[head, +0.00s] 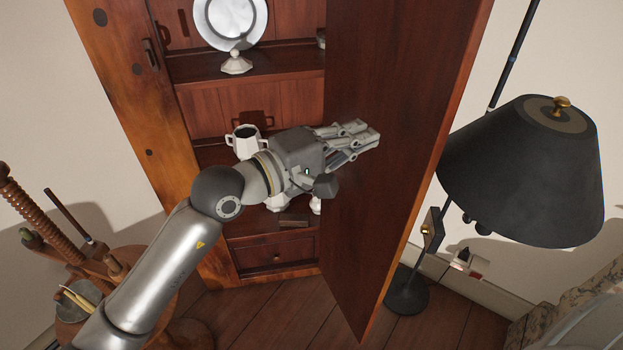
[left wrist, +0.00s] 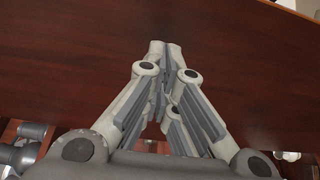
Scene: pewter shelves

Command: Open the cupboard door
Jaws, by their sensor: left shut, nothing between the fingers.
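The cupboard door (head: 400,130) stands wide open, swung out to the right in the head view, with its inner face towards the cupboard. The cupboard (head: 150,120) shows its shelves inside. My left gripper (head: 372,134) is shut and empty, in front of the shelves and at the inner face of the door. In the left wrist view the closed fingers (left wrist: 170,50) point at the dark red door panel (left wrist: 240,60); whether they touch it I cannot tell. My right gripper is not in view.
A silver plate (head: 232,20) and a white two-handled cup (head: 246,140) stand on the shelves. A black-shaded lamp (head: 525,170) stands right of the door. A wooden stand with a screw post (head: 35,215) is at the left. Floorboards (head: 270,325) show below.

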